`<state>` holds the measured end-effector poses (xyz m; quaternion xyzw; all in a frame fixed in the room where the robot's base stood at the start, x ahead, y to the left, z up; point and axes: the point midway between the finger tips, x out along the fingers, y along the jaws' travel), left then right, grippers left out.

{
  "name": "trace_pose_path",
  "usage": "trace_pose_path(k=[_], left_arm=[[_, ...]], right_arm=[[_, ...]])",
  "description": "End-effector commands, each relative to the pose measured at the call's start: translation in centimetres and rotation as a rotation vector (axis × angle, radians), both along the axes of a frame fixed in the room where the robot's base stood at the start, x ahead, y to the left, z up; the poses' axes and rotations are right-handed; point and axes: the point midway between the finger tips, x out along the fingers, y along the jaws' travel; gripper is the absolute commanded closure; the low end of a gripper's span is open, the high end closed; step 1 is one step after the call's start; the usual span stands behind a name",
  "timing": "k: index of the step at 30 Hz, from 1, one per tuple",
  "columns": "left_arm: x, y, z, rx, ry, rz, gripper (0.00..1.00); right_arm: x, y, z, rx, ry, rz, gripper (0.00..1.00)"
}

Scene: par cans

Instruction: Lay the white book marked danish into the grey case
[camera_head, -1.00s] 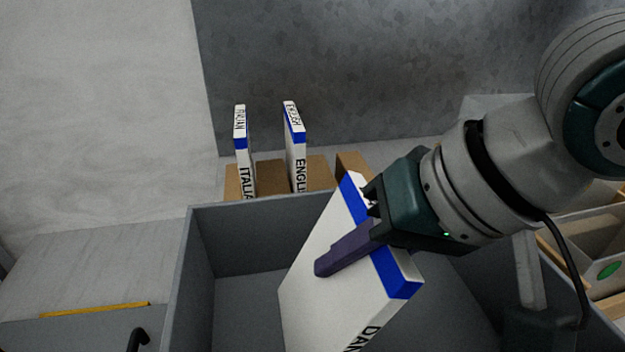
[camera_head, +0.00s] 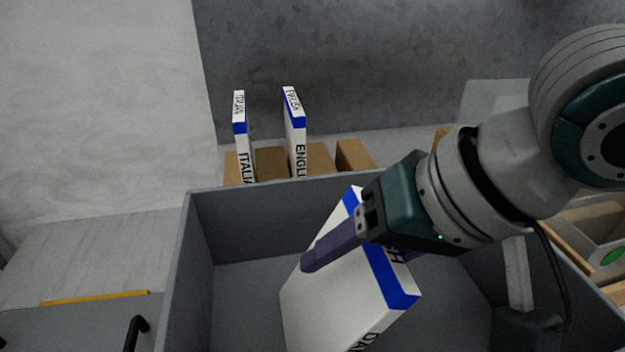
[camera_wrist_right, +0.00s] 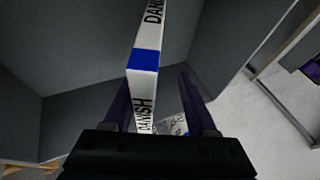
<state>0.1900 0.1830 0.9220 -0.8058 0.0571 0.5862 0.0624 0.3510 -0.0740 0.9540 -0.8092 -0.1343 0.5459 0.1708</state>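The white book marked DANISH (camera_head: 335,300), with a blue band, is tilted inside the grey case (camera_head: 172,290). Its lower end is out of frame, so I cannot tell whether it rests on the case floor. My right gripper (camera_head: 350,258) is around the book's upper part, one finger in front of the cover and the other behind. In the right wrist view the book (camera_wrist_right: 144,85) stands between the spread fingers (camera_wrist_right: 158,105), near the left one, with a gap to the right one. My left gripper is not in view.
White books marked ITALIAN (camera_head: 240,135) and ENGLISH (camera_head: 294,120) stand among brown blocks (camera_head: 270,163) behind the case. A grey wall rises behind them. An open wooden-edged box (camera_head: 590,235) is at the right. A yellow strip (camera_head: 95,298) lies at the left.

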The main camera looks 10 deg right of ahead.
Motion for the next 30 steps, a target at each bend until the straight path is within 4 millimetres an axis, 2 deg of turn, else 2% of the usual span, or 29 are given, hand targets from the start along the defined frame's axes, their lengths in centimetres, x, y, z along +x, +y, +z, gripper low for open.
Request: trace_pose_path(k=[5,8,18,21,30], left_arm=[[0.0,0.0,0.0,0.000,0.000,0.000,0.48],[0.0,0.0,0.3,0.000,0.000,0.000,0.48],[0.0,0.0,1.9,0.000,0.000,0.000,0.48],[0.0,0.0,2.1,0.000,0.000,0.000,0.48],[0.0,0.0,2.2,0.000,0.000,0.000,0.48]], right_arm=[[-0.1,-0.1,0.1,-0.001,0.001,0.000,0.43],[-0.3,-0.4,0.8,-0.001,0.001,-0.001,0.43],[-2.7,-3.1,6.4,-0.003,-0.002,0.001,0.43],[-3.2,-3.6,7.5,-0.001,-0.002,-0.001,0.43],[-3.7,-4.0,8.3,0.000,0.000,0.000,0.43]])
